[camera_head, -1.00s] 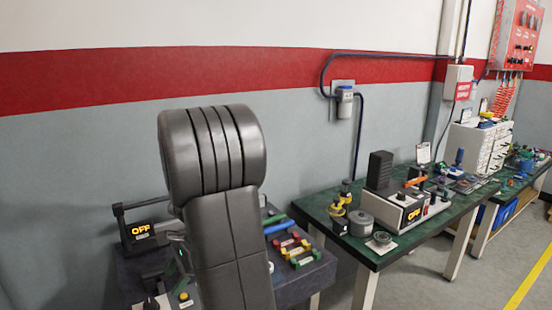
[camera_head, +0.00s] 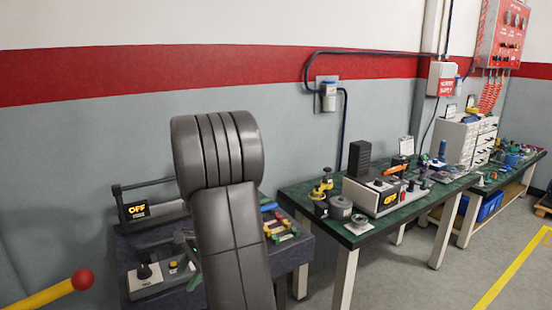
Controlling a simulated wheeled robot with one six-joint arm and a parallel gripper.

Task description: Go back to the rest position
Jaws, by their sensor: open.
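My own dark grey arm link rises through the middle of the head view and bends at a large rounded joint. The arm hides part of a dark workbench (camera_head: 300,252). On that bench stands a device with an orange OFF display (camera_head: 136,210) and a lever bar above it.
A green-topped table (camera_head: 345,236) at the right holds a second device with an orange display (camera_head: 390,197), and a grey cylinder (camera_head: 340,207). Floor at lower right is clear.

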